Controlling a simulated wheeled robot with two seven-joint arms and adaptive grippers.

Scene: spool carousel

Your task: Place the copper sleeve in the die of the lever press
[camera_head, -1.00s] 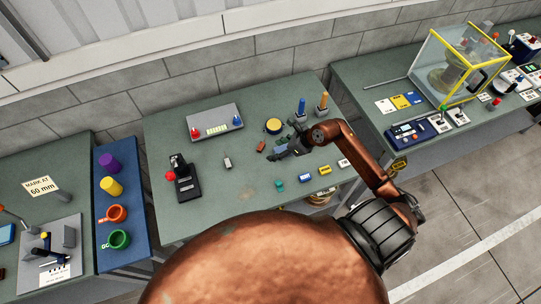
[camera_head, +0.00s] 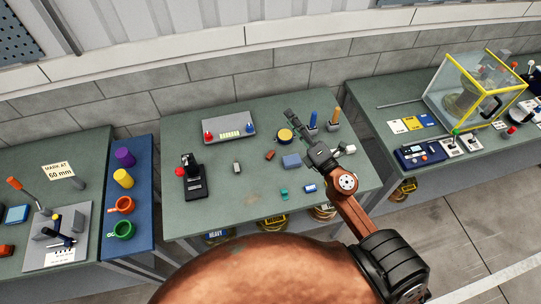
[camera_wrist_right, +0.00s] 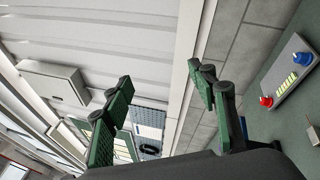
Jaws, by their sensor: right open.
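A small reddish-brown piece (camera_head: 270,155) lies on the middle table; it may be the copper sleeve, but it is too small to be sure. A black device with a red knob (camera_head: 193,182) stands at the left of that table and looks like the lever press; its die cannot be made out. My left gripper is out of view.
A yellow-framed case (camera_head: 430,97) stands right.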

